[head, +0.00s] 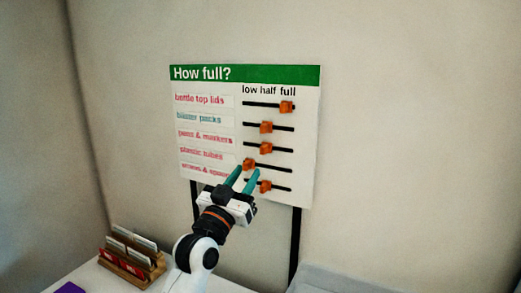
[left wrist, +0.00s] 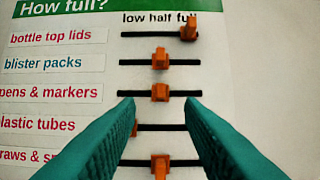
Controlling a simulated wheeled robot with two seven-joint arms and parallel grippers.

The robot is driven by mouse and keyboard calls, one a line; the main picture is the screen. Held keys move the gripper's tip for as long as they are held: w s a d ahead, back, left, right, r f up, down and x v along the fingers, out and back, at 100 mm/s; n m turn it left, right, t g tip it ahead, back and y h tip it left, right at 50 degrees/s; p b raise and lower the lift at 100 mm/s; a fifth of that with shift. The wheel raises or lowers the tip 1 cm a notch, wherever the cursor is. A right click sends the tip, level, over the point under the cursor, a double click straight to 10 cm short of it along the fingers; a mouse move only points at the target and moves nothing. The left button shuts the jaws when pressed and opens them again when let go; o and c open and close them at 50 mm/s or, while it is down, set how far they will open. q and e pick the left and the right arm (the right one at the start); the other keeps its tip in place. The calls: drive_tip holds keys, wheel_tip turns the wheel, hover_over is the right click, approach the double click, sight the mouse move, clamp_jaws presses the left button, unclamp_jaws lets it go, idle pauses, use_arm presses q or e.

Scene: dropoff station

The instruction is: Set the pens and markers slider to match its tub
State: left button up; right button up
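The "How full?" board (head: 215,88) is upright at the wall, with rows of labels and slider tracks under low, half and full. The orange pens & markers slider (head: 265,148) is in the third row; in the left wrist view (left wrist: 160,92) it sits around half. My left gripper (head: 247,170) is open and empty in front of the lower board. In the left wrist view its teal fingertips (left wrist: 160,101) are spread left and right of that slider, just below its track. Contact with the board cannot be told. My right gripper and the pens and markers tub are not in view.
The bottle top lids slider (left wrist: 189,28) is near full, the blister packs slider (left wrist: 160,59) near half. The plastic tubes slider (head: 249,164) is near low; the bottom slider (left wrist: 160,166) is near half. A wooden card holder (head: 143,273) stands at lower left.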

sight(262, 151)
use_arm(q)
drive_tip(key=p+x, duration=0.2)
drive_tip(key=x, duration=0.7)
drive_tip(key=shift+d, duration=0.15)
drive_tip(key=shift+c, duration=0.4)
clamp_jaws()
drive_tip(key=shift+f, duration=0.1)
